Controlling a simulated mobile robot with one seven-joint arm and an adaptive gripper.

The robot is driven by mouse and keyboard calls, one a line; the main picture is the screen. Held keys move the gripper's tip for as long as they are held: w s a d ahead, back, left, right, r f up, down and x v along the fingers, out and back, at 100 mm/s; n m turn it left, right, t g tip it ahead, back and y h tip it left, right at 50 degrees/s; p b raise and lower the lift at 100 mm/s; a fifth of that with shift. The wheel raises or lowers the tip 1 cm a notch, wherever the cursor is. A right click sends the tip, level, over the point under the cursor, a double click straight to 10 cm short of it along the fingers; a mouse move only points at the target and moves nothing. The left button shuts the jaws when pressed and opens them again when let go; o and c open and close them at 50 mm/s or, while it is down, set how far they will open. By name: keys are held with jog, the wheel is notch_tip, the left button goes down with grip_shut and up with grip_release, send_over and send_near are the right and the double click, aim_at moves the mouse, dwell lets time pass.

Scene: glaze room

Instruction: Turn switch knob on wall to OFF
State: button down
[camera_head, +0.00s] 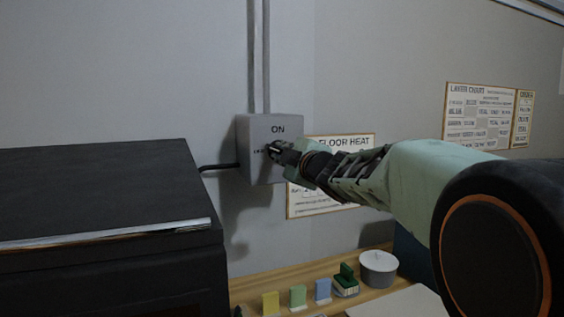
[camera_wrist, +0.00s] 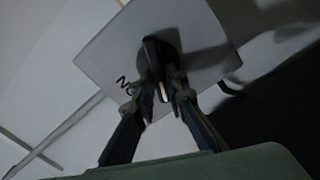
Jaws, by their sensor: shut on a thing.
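A grey switch box (camera_head: 254,170) hangs on the wall, with "ON" printed near its top and a smaller, unreadable mark left of the knob. In the wrist view the box (camera_wrist: 105,52) appears rotated, with "ON" at the lower left of the knob. The dark knob (camera_wrist: 152,46) has a round base and a raised bar handle. My gripper (camera_head: 277,152) reaches it from the right and hides most of it in the head view. In the wrist view my gripper (camera_wrist: 163,82) is shut on the bar, one finger on each side. The knob's exact setting cannot be told.
Two conduits (camera_head: 259,60) rise from the box, and a black cable (camera_head: 220,167) leaves its left side. A "FLOOR HEAT" sign (camera_head: 345,143) is behind my arm. A large black unit (camera_head: 100,200) stands at left. A wooden shelf (camera_head: 255,283) below holds small coloured pieces and a round grey container (camera_head: 378,270).

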jog(key=n+b, duration=0.1)
jog(key=n, duration=0.1)
jog(key=n+b, duration=0.1)
jog(key=n, duration=0.1)
jog(key=shift+f+n, duration=0.2)
jog(key=shift+n, duration=0.1)
dwell(0.5)
jog(key=c, duration=1.9)
grip_release()
jog(key=shift+c, duration=0.2)
jog(key=v, duration=0.7)
jog(key=shift+s, duration=0.3)
jog(key=shift+d, duration=0.1)
